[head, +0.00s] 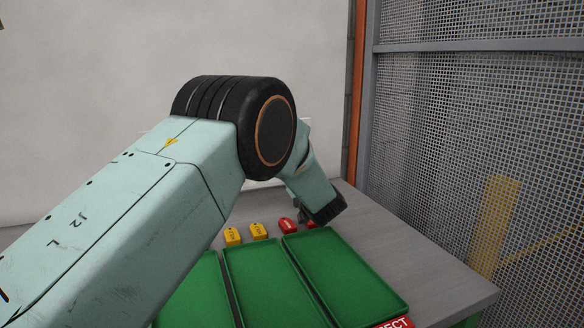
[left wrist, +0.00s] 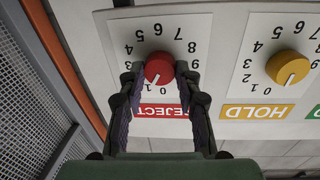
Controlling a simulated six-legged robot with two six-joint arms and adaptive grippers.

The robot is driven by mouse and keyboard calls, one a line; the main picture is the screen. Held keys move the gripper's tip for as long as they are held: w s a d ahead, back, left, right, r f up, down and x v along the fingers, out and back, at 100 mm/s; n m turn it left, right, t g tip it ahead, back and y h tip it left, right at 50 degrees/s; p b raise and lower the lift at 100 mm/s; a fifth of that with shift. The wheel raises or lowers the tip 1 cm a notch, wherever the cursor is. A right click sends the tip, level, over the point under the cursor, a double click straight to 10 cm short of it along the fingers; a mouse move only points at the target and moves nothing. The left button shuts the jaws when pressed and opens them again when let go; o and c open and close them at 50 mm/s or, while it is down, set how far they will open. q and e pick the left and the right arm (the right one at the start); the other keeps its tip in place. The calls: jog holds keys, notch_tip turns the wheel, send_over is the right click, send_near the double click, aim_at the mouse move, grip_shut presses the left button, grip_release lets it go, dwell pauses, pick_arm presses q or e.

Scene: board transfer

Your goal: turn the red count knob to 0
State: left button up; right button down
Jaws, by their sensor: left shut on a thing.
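The red count knob (left wrist: 159,67) sits on a white dial plate (left wrist: 200,24) above a red REJECT label in the left wrist view. The digits appear upside down. My left gripper (left wrist: 159,80) is shut on the knob, one dark finger on each side. The knob's pale pointer mark faces down in the picture, close to the 0 and 1; I cannot tell its exact alignment. The fingers hide part of the dial. In the head view my left gripper (head: 325,207) is at the far side of the table, and the knob is hidden.
A yellow knob (left wrist: 288,67) with a HOLD label (left wrist: 256,112) is to the right. In the head view, green trays (head: 345,275) lie on the grey table (head: 440,262), with yellow tags (head: 232,237) and red tags (head: 288,226) behind them. A mesh fence (head: 480,130) stands right.

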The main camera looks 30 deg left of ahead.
pick_arm(q)
jog(key=shift+c, duration=1.4)
jog(key=shift+n+y+b, duration=0.4)
jog(key=shift+n+b, duration=0.7)
jog(key=shift+n, duration=2.1)
jog(key=o, duration=1.1)
jog(key=shift+o, duration=0.2)
